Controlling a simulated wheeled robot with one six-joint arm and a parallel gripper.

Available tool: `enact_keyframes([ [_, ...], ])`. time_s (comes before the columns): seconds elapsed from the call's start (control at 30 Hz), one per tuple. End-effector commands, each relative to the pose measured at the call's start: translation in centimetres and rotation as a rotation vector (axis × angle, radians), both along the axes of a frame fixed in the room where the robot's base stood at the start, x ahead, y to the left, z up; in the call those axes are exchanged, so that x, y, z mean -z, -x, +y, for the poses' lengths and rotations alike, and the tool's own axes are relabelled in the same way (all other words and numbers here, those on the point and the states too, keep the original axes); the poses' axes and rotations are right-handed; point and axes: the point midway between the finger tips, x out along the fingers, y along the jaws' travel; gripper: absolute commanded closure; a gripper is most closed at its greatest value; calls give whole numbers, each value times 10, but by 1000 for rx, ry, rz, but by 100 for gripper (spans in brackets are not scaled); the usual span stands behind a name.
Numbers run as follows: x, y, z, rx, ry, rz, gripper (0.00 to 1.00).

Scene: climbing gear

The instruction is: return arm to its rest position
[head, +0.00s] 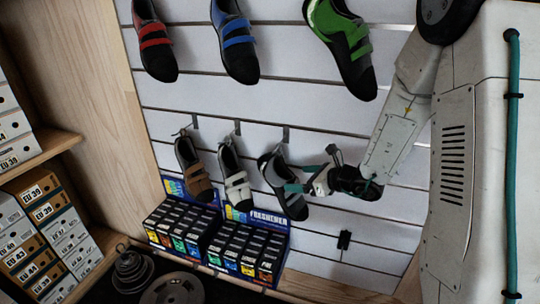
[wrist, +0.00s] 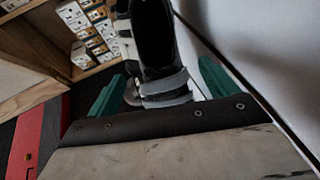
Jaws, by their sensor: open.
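My gripper (head: 303,178) is in front of the slatted wall in the head view, at the right end of the lower shoe row. Its teal fingers are apart in the wrist view (wrist: 160,85). A dark shoe with grey straps (wrist: 153,35) shows between and beyond them there. In the head view, a black-and-grey shoe (head: 280,183) hangs right beside the fingertips. I cannot tell whether the fingers touch it. My pale arm comes in from the right and covers part of the wall.
A brown shoe (head: 193,172) and a white-strapped shoe (head: 234,178) hang to the left. Red, blue and green shoes (head: 343,40) hang above. Freshener boxes (head: 235,250) stand below on a ledge. Shoe boxes (head: 45,220) fill the left shelves.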

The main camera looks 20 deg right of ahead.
Motion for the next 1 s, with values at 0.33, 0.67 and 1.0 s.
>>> enact_keyframes([
  [0.33,-63,37,59,-336,161,-147,14],
  [0.67,-137,175,130,-1093,624,-424,14],
  [1.0,-158,297,89,-1754,1212,-543,14],
])
